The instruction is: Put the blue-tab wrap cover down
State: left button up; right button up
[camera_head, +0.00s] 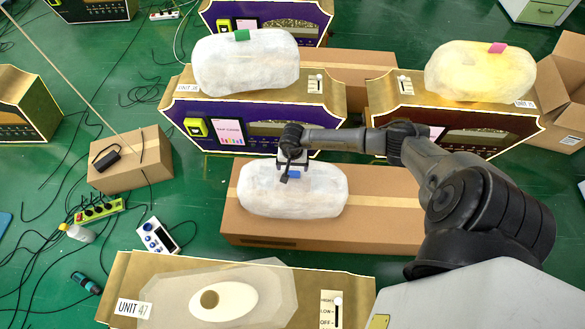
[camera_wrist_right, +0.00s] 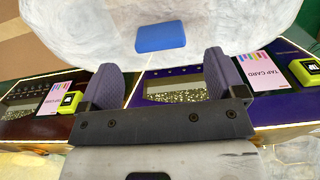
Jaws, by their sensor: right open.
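The white wrap cover (camera_head: 292,200) with the blue tab (camera_head: 295,175) lies on a closed cardboard box (camera_head: 390,215) in the middle of the head view. My right gripper (camera_head: 289,172) is over its far edge, beside the tab. In the right wrist view the blue tab (camera_wrist_right: 161,37) on the white cover (camera_wrist_right: 240,25) lies just beyond the fingertips. The right gripper (camera_wrist_right: 160,66) is open there, with nothing between its fingers. My left gripper is not in view.
Behind stand UNIT 26 (camera_head: 270,118) with a green-tab cover (camera_head: 246,62) and another unit (camera_head: 480,130) with a yellowish, pink-tab cover (camera_head: 480,72). In front, UNIT 47 (camera_head: 345,285) is uncovered. Cables, a power strip (camera_head: 97,211) and a small box (camera_head: 130,172) occupy the left floor.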

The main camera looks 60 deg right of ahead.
notch_tip(320, 180, up, 6)
jog(key=f+p, duration=0.1)
jog(key=p, duration=0.1)
jog(key=w+a+r+m+t+y, duration=0.1)
jog(key=a+r+m+t+y, duration=0.15)
jog(key=a, duration=0.55)
jog(key=w+a+r+m+t+y, duration=0.1)
jog(key=a+m+t+y, duration=0.2)
jog(key=a, duration=0.4)
jog(key=w+a+r+m+t+y, duration=0.15)
jog(key=a+y, duration=0.25)
jog(key=a, duration=0.4)
jog(key=a+r+m+t, duration=0.3)
jog(key=r+m+t, duration=0.7)
jog(key=m, duration=0.6)
jog(key=s+d+f+m+g+h, duration=0.1)
jog(key=s+d+m+g+h, duration=0.35)
jog(key=m+h, duration=1.3)
jog(key=s+a+f+m+g+y, duration=0.1)
jog(key=s+m+g+y, duration=0.3)
jog(key=s+m, duration=0.4)
jog(key=s+a+f+m+g+y, duration=0.2)
jog(key=s+f+m+g+y, duration=0.1)
jog(key=s+m, duration=0.5)
jog(key=shift+s+f+g+y, duration=0.3)
jog(key=shift+s+g+y, duration=0.3)
jog(key=shift+s+g, duration=0.35)
jog(key=shift+m, duration=0.25)
